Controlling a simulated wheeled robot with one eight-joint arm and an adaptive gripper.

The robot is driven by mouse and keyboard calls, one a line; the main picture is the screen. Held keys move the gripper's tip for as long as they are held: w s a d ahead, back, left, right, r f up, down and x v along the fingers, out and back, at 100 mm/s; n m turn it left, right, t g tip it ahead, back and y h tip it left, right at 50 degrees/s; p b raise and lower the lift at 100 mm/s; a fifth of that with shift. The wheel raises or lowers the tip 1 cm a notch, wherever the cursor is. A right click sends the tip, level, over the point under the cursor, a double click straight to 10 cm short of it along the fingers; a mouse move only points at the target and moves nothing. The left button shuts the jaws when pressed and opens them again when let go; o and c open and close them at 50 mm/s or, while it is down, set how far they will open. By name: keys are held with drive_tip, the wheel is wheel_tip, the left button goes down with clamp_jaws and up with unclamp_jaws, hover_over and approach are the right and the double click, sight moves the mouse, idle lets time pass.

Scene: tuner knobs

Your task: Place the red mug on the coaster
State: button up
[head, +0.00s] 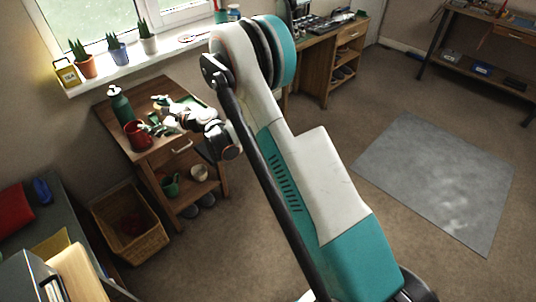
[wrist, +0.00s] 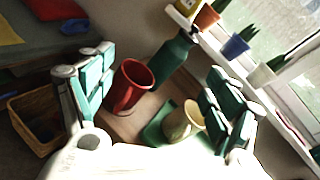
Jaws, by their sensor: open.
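The red mug (head: 137,134) stands upright on the small wooden table, near its left edge. In the wrist view the red mug (wrist: 130,88) shows ahead of my gripper, near the left finger. My gripper (head: 154,115) is open and empty, with its fingers beside the mug; in the wrist view its two green-padded fingers (wrist: 157,70) are spread wide. A flat green square that looks like the coaster (wrist: 156,131) lies on the table to the right of the mug. A cream cup (wrist: 183,122) appears to stand on it. In the head view my gripper partly hides this area.
A green bottle (head: 120,104) stands just behind the red mug. Potted plants (head: 85,63) line the windowsill. A green mug (head: 170,186) and a cream cup (head: 199,173) sit on the lower shelf. A wicker basket (head: 150,243) stands left of the table.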

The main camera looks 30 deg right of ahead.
drive_tip(key=s+d+r+n+g+h, duration=0.2)
drive_tip(key=s+d+r+n, duration=0.3)
drive_tip(key=s+r, duration=0.45)
drive_tip(key=s+d+r+n+g+h, duration=0.1)
drive_tip(key=s+d+r+n+h, duration=0.2)
drive_tip(key=s+r+n, duration=0.6)
drive_tip(key=s+d+f+n+h, duration=0.1)
drive_tip(key=s+d+n+h, duration=0.1)
drive_tip(key=s, duration=0.7)
drive_tip(key=s+d+f+n+g+h, duration=0.1)
drive_tip(key=s+d+n+h, duration=0.1)
drive_tip(key=s+d+n, duration=0.2)
drive_tip(key=s+d+f+n+g+h, duration=0.1)
drive_tip(key=s+d, duration=0.6)
drive_tip(key=s, duration=0.9)
drive_tip(key=shift+s+d+f+n+h, duration=0.15)
drive_tip(key=shift+d+f+n+h, duration=0.25)
drive_tip(key=shift+n, duration=0.5)
drive_tip(key=shift+a, duration=0.1)
